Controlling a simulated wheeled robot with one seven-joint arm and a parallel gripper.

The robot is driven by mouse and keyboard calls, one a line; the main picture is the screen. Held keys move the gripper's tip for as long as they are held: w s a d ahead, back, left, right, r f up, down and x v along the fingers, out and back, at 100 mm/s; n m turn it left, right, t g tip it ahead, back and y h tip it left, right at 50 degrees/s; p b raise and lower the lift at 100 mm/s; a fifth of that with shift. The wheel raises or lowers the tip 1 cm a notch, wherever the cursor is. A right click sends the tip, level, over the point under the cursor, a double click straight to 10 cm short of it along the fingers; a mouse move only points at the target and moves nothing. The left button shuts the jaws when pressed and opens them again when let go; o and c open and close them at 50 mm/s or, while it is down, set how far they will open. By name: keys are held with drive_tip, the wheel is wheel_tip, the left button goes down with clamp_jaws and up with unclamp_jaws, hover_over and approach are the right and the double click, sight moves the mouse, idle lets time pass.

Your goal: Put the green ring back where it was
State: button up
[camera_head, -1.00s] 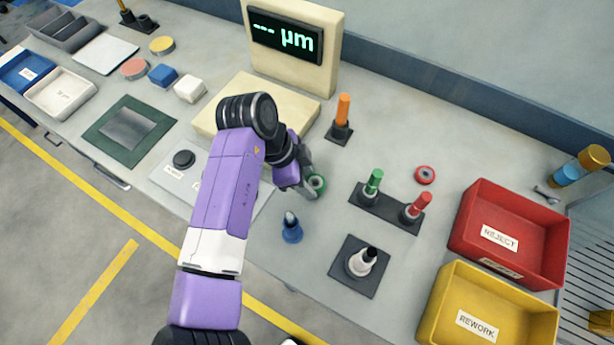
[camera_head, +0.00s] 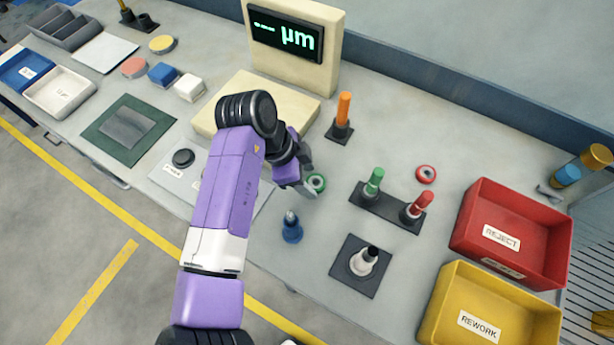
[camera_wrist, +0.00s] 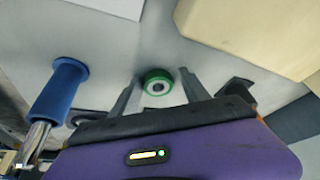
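In the wrist view the green ring (camera_wrist: 157,84) shows between and just beyond my two fingertips. My gripper (camera_head: 306,180) is low beside the ring; in the wrist view its fingers (camera_wrist: 158,86) are apart, with gaps to the ring. A green-topped post (camera_head: 373,182) stands on a dark double base (camera_head: 389,208), beside a red-topped post (camera_head: 418,205).
A blue post (camera_head: 291,228) stands close in front of my gripper. A white-and-black post (camera_head: 364,260) on a dark base, an orange post (camera_head: 343,108) and a red ring (camera_head: 426,174) stand around. A red REJECT bin (camera_head: 510,232) and yellow REWORK bin (camera_head: 487,300) are at right.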

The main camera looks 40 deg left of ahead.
drive_tip(key=shift+s+d+f, duration=0.2)
drive_tip(key=shift+f, duration=0.25)
drive_tip(key=shift+s+d+f, duration=0.15)
drive_tip(key=shift+f, duration=0.3)
drive_tip(key=shift+r+p, duration=0.45)
drive_tip(key=shift+r, duration=0.1)
drive_tip(key=b+v, duration=0.2)
drive_tip(key=v, duration=1)
drive_tip(key=shift+w+a+r, duration=0.25)
drive_tip(key=shift+r, duration=0.2)
drive_tip(key=shift+s, duration=0.1)
